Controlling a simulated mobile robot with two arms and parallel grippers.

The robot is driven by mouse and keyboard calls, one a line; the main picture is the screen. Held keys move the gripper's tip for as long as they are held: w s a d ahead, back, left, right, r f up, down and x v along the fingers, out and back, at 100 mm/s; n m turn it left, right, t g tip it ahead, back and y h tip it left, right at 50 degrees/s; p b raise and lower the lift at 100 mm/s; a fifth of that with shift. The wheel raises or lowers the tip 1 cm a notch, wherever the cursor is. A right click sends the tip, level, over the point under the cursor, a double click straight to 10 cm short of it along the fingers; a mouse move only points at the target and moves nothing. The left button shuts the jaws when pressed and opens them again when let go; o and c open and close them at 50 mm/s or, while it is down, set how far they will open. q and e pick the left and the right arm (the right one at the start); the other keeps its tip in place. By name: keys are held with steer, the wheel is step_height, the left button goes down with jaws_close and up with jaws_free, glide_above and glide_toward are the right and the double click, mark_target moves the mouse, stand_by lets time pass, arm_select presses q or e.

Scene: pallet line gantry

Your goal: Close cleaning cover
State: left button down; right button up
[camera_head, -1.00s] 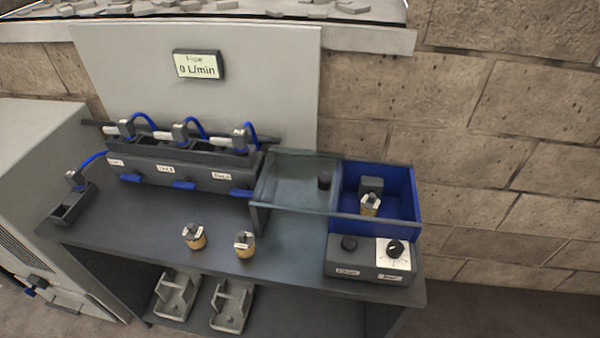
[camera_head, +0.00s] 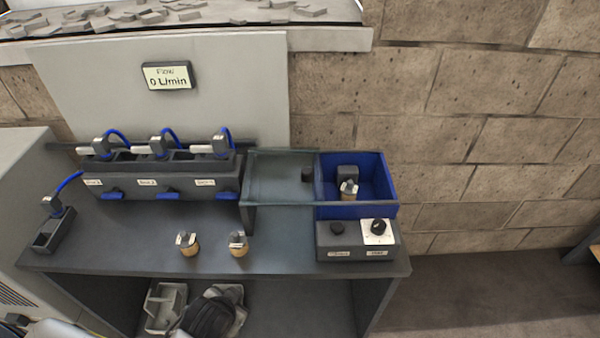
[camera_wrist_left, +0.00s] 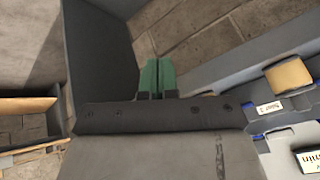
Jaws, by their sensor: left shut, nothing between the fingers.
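The cleaning cover (camera_head: 276,180) is a clear greenish sliding panel with a dark knob (camera_head: 307,174). It lies to the left of the blue cleaning box (camera_head: 378,211), leaving the box top uncovered. A brass-based nozzle (camera_head: 348,189) stands inside the box beside a dark block. My left gripper shows in the wrist view as two green fingertips (camera_wrist_left: 157,76) pressed together with nothing between them. My right gripper is not in view.
A control box (camera_head: 357,241) with two knobs stands in front of the blue box. Two brass-based parts (camera_head: 188,244) (camera_head: 238,243) stand on the bench (camera_head: 290,262). A row of hose stations (camera_head: 160,186) is at the left. The flow display (camera_head: 168,76) reads 0 L/min.

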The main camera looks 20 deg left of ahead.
mark_target(301, 175)
arm_select(q)
steer(key=w+a+r+m+t, duration=0.3)
steer(key=w+r+m+t, duration=0.75)
steer(key=w+r, duration=0.6)
steer(key=w+d+r+m+g+h, duration=0.1)
steer(key=d+r+m+h, duration=0.1)
steer(key=r+m+h, duration=0.65)
steer(key=w+d+r+m+h, duration=0.1)
steer(key=d+r+m+h, duration=0.15)
steer(key=m+h, duration=0.65)
steer(key=a+f+m+g+y, duration=0.25)
steer(key=m+g, duration=0.25)
steer(key=m, duration=0.3)
steer(key=a+f+m+g+y, duration=0.1)
steer(key=a+m+g+y, duration=0.2)
steer(key=m+g, duration=0.35)
steer(key=shift+m+t, duration=0.85)
steer(key=shift+t, duration=0.05)
steer(key=p+x, duration=0.1)
steer(key=x, duration=0.3)
steer(key=p+x, duration=0.2)
steer(key=x, duration=0.2)
steer(key=w+r+p+x, duration=0.1)
steer(key=p+x, duration=0.1)
steer(key=x, duration=0.2)
steer(key=shift+d, duration=0.25)
steer(key=shift+p+x, duration=0.4)
steer(key=shift+x, duration=0.35)
steer(key=shift+w+r, duration=0.1)
steer(key=shift+r, duration=0.05)
